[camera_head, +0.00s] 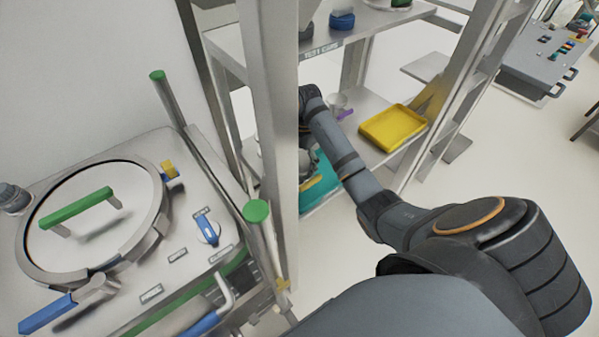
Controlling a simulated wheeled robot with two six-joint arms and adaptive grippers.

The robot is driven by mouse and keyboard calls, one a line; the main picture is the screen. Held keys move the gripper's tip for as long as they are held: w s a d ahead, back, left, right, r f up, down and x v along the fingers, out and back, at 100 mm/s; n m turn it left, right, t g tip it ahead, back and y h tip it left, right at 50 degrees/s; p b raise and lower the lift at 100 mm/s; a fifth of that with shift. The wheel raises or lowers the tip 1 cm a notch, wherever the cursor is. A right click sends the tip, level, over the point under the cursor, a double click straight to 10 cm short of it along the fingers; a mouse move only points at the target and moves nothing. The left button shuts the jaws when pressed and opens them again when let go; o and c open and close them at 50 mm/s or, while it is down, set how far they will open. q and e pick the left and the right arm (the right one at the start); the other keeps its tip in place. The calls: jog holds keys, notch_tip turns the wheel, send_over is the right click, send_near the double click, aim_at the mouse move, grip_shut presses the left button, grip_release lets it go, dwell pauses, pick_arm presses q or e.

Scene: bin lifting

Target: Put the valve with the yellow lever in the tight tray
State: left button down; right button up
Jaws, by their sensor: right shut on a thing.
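My right arm reaches in from the lower right to the steel shelf rack. My right gripper (306,148) is shut and mostly hidden behind the rack's upright post. It holds a grey metal part (308,163), which looks like a valve and is partly covered. I cannot make out its lever colour. A teal tray (322,186) lies on the lower shelf, just below and beside this part. A yellow tray (393,128) lies on the shelf to the right and looks empty. A grey valve-like piece with a purple lever (340,106) stands behind my forearm. My left gripper is not in view.
The rack's front post (270,90) stands close to my right wrist. The upper shelf (345,40) holds several parts. A steel machine with a round lid (95,215) and green handles fills the left. Open floor (500,155) lies to the right.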

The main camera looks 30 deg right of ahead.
jog(key=f, duration=0.2)
jog(key=shift+s+f+p, duration=0.3)
jog(key=shift+f+p, duration=0.05)
jog(key=shift+p, duration=0.05)
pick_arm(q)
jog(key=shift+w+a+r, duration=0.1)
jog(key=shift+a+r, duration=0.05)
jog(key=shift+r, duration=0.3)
pick_arm(e)
jog(key=shift+w+f, duration=0.15)
jog(key=shift+f, duration=0.2)
jog(key=o, duration=1.7)
jog(key=shift+f, duration=0.1)
jog(key=shift+c, duration=0.2)
jog(key=r, duration=0.6)
jog(key=shift+d+b, duration=0.35)
jog(key=shift+b, duration=0.05)
jog(key=r+p, duration=0.6)
jog(key=shift+d+r, duration=0.15)
jog(key=shift+d, duration=0.2)
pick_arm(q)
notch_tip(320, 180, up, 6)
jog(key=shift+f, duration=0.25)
